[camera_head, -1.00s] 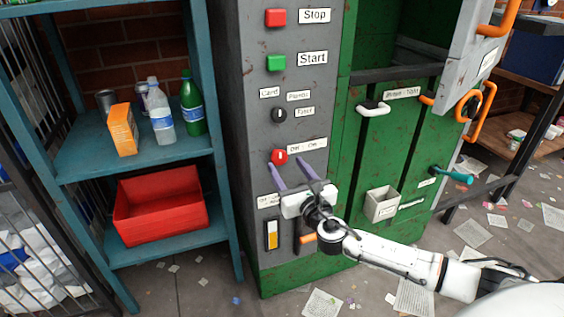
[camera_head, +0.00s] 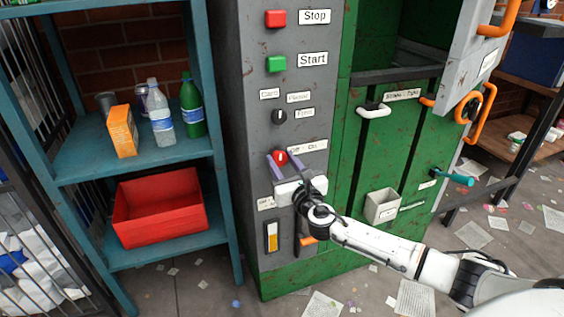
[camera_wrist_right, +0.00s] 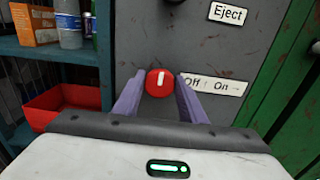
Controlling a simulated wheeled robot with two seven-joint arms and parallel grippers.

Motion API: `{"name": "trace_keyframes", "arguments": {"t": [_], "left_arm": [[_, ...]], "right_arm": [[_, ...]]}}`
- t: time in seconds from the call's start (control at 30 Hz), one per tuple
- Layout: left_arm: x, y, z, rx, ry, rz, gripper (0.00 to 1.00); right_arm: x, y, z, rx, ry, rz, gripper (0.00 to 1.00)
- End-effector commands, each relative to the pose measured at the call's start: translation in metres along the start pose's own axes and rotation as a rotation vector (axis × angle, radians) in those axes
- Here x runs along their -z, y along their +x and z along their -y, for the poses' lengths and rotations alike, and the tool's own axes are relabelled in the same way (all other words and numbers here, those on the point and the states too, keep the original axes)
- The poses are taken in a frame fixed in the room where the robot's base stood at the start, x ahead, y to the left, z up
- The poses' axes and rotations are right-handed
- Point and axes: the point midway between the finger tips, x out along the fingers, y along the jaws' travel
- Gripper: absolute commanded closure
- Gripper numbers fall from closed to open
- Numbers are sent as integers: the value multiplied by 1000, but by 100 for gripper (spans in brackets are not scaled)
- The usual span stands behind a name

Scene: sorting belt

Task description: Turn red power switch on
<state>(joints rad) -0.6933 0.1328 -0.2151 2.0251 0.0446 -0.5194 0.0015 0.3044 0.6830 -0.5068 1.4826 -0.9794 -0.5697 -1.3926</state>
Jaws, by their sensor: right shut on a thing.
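The red power switch (camera_head: 280,157) is a round knob on the grey panel of the machine. It also shows in the wrist view (camera_wrist_right: 160,82), with its white mark pointing straight up. An "Off | On" label (camera_wrist_right: 214,86) with an arrow to the right is beside it. My right gripper (camera_head: 283,162) has its two purple fingers at the left and right sides of the knob and is shut on it. The fingers partly hide the knob's edges. My left gripper is not in view.
Above the knob are a black selector (camera_head: 279,116), a green Start button (camera_head: 276,63) and a red Stop button (camera_head: 275,18). A teal shelf with bottles and a red bin (camera_head: 160,205) stands at left. Orange handles (camera_head: 486,105) stick out at right.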

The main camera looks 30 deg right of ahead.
Motion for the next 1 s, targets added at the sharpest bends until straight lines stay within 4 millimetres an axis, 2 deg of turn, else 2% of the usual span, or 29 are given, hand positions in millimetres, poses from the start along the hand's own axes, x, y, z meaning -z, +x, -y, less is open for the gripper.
{"name": "trace_keyframes", "arguments": {"t": [0.37, 1.0], "left_arm": [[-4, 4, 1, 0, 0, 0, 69], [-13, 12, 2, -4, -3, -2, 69]], "right_arm": [[1, 0, 0, -1, 127, 0, 85], [3, 0, 3, 0, 711, 0, 85]]}}
